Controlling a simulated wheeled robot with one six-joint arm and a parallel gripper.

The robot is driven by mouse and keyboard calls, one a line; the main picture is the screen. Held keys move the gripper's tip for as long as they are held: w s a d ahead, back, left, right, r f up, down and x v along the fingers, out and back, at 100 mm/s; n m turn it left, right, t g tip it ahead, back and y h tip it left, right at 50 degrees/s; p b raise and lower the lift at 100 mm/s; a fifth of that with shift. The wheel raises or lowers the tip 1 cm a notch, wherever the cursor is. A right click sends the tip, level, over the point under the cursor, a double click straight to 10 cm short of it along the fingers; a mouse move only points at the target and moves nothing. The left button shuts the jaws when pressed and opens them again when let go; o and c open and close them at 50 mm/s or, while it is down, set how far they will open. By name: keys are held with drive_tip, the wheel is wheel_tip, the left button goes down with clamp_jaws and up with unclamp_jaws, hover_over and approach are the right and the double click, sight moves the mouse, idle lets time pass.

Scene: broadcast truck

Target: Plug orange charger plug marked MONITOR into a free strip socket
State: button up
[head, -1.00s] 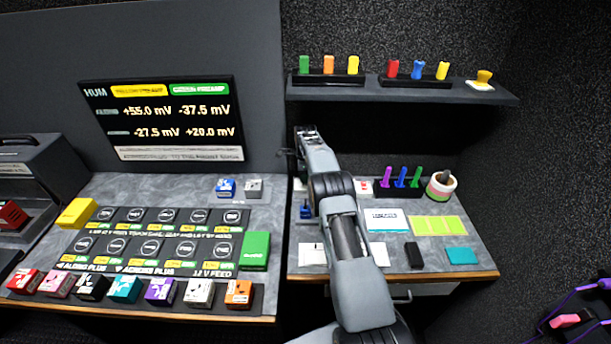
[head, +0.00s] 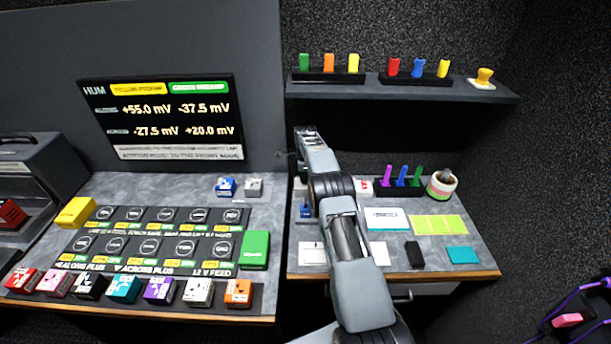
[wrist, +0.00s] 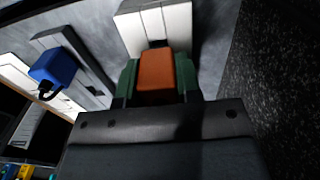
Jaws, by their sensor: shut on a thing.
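My gripper (wrist: 156,84) is shut on an orange plug (wrist: 156,72), held between its green fingers in the wrist view. No MONITOR marking is readable on it. A pale grooved block (wrist: 158,24) lies just beyond the plug; I cannot tell whether they touch. A blue plug (wrist: 53,66) with a dark cable sits by a long dark strip (wrist: 92,72) at left. The blue plug also shows left of my arm in the head view (head: 305,209). There my arm hides most of the gripper and the orange plug. I cannot make out a free socket.
A shelf (head: 400,92) with coloured pieces overhangs the right bench. A dark rack (head: 400,189) of coloured pieces, a tape roll (head: 442,186), cards and a black block (head: 414,254) lie right of my arm. The left bench holds a button panel (head: 150,240) and several coloured boxes.

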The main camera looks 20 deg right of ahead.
drive_tip(key=shift+f+b, duration=0.55)
drive_tip(key=shift+f, duration=0.35)
drive_tip(key=o, duration=1)
wheel_tip(320, 180, up, 12)
drive_tip(key=shift+r+p, duration=0.15)
drive_tip(key=shift+p, duration=0.4)
drive_tip(key=shift+r+p, duration=0.45)
drive_tip(key=shift+r, duration=0.3)
drive_tip(key=shift+n, duration=0.3)
